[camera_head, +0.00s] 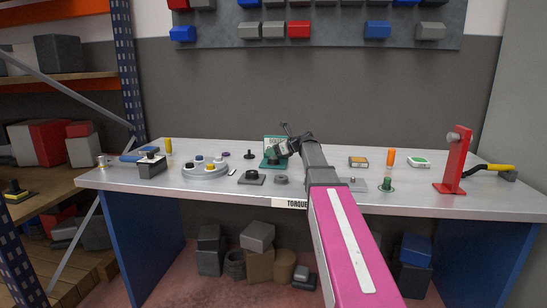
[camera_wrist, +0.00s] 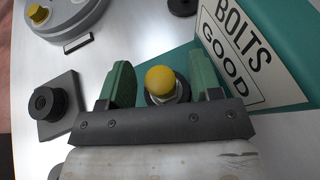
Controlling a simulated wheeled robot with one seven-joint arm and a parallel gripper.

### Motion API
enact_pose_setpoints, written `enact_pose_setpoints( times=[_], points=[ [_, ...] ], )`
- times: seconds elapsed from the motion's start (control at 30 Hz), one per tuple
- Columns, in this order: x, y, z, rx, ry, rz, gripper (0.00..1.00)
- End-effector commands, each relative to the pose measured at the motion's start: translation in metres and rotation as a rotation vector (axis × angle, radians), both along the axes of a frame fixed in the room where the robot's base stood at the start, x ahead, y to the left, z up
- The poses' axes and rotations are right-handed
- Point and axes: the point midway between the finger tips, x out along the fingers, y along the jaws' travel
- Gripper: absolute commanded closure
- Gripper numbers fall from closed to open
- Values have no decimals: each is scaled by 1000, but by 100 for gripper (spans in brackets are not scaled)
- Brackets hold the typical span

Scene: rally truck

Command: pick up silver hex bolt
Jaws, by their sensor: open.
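In the wrist view, a bolt-like silver piece with a round yellow top (camera_wrist: 163,79) stands between the fingers of my gripper (camera_wrist: 162,84). The piece is over a green tray (camera_wrist: 184,55) beside a "BOLTS GOOD" sign (camera_wrist: 232,55). In the head view, my gripper (camera_head: 283,149) is at the green tray (camera_head: 267,164) and hides the piece.
A grey square block with a black knob (camera_wrist: 53,105) lies left of my gripper. A round grey tray (camera_head: 205,171) with several coloured pieces stands further left on the bench (camera_head: 140,185). A red stand (camera_head: 455,165) is at the right. The bench front is mostly clear.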

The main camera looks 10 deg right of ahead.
Motion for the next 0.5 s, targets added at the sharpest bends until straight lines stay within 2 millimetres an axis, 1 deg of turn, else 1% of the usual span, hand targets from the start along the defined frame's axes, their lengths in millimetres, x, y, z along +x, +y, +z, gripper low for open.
enact_pose_setpoints(
  times=[0.03,0.1,0.37,0.4,0.47,0.5],
  points=[
    [6,7,-3,0,1,2,42],
    [9,12,-6,0,1,2,42],
    [10,14,-8,0,0,0,42],
    [10,14,-8,0,0,0,55],
    [10,14,-8,0,0,0,74],
    [10,14,-8,0,0,0,88]
  ],
)
